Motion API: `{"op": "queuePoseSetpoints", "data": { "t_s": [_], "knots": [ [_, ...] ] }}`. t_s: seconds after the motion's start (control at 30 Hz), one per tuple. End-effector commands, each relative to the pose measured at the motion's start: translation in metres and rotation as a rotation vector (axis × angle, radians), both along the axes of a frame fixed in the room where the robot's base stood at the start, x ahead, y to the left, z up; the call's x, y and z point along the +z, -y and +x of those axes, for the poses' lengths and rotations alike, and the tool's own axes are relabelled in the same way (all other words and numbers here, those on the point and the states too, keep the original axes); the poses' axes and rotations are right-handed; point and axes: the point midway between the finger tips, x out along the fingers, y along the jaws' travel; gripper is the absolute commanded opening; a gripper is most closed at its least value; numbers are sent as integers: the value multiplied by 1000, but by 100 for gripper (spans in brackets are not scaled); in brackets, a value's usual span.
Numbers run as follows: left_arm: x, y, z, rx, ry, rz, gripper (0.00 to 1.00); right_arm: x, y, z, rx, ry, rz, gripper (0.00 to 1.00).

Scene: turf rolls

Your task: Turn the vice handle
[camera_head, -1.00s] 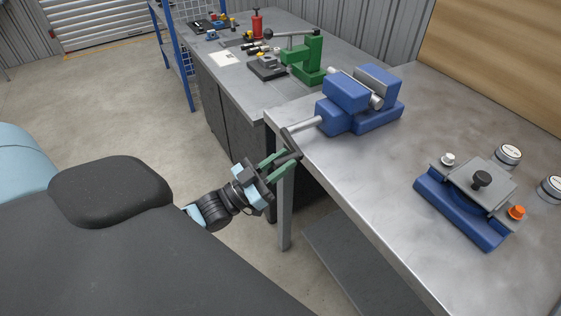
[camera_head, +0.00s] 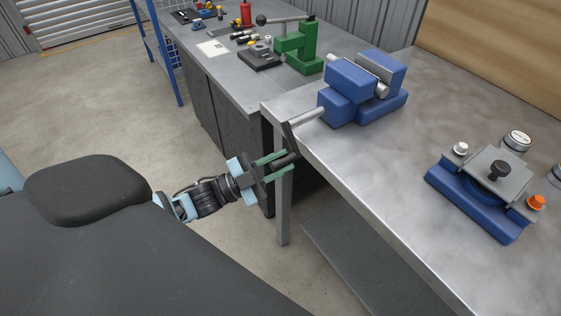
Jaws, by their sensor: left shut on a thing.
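The blue vice (camera_head: 350,77) is on the metal workbench, near its left edge. Its silver screw (camera_head: 308,116) sticks out to the left past the bench edge. The dark crank handle (camera_head: 290,138) hangs down from the screw's outer end, with a dark grip (camera_head: 287,160) at its lower end. My left gripper (camera_head: 277,165) has green fingers and is shut around this grip, just off the bench edge. The fingers partly hide the grip. My right gripper is not in view.
A blue fixture with a grey plate and black knob (camera_head: 470,203) stands on the bench at the right, near round gauges (camera_head: 517,140). A green press (camera_head: 297,47) stands on the bench behind. A bench leg (camera_head: 284,205) is just below my left gripper.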

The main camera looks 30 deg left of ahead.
Motion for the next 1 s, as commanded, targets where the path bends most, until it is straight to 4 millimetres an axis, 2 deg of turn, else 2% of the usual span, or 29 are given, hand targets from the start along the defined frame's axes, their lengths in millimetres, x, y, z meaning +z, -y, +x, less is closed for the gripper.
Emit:
{"op": "queuePoseSetpoints", "data": {
  "t_s": [0.4,1.0],
  "knots": [
    [-15,-23,9,1,151,373,0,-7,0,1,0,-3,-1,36],
    [-14,-57,24,3,354,862,0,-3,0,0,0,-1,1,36]
  ]
}}
